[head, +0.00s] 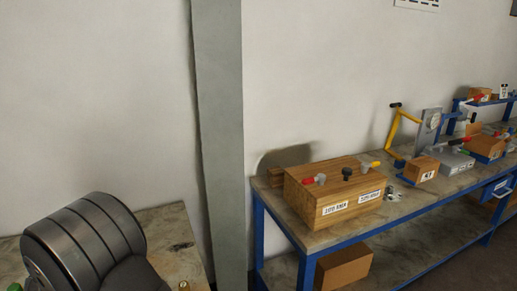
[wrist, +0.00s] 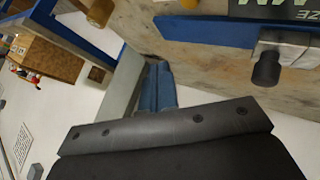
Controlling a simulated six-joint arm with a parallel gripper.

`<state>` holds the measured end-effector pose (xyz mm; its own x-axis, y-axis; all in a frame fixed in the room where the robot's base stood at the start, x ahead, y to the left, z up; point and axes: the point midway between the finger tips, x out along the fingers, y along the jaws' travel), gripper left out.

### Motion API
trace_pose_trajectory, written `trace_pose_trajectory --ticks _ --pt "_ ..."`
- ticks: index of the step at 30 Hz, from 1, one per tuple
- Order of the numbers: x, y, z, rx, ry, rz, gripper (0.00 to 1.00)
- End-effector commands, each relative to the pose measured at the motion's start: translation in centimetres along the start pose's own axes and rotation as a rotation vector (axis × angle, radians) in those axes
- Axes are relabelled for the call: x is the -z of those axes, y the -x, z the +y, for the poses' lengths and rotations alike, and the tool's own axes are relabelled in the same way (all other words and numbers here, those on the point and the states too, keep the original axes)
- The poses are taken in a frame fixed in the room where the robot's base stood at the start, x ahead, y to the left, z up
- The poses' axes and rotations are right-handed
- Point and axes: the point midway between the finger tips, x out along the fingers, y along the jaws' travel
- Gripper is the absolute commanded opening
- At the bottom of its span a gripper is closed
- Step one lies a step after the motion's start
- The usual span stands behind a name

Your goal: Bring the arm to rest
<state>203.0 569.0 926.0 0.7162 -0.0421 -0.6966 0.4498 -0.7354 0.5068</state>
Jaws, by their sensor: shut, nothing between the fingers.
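My gripper (wrist: 158,72) shows in the wrist view as two blue-grey fingers side by side, just beyond a dark bolted plate. The fingers are together with nothing seen between them. They are seen against a worn bench top, and I cannot tell the distance to it. My gripper is not seen in the head view. A dark ribbed cylinder (head: 82,242) is at the lower left of the head view; I cannot tell whether it is part of my arm.
A blue-framed bench (head: 315,238) on the right holds a wooden box (head: 300,205), a yellow-handled device (head: 392,128) and smaller blocks. A grey column (head: 220,130) stands between it and the left table (head: 172,235). The wrist view shows a grey block with a dark knob (wrist: 266,69).

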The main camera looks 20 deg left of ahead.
Motion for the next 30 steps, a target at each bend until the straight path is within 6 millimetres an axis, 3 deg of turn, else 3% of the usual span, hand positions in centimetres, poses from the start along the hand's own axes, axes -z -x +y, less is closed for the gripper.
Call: trace_pose_trajectory --ticks 5,14,20,28,30 --pt "1.0 1.4 1.0 0.001 -0.001 0.0 0.0" --pt "1.0 1.5 1.1 0.0 0.001 -0.001 0.0" --pt "0.5 0.7 0.5 -0.002 0.002 -0.002 0.0" --pt "-2.0 -2.6 -1.8 -0.002 0.005 -0.002 0.0" --pt "-0.7 -0.9 -0.7 0.002 -0.005 0.002 0.0"
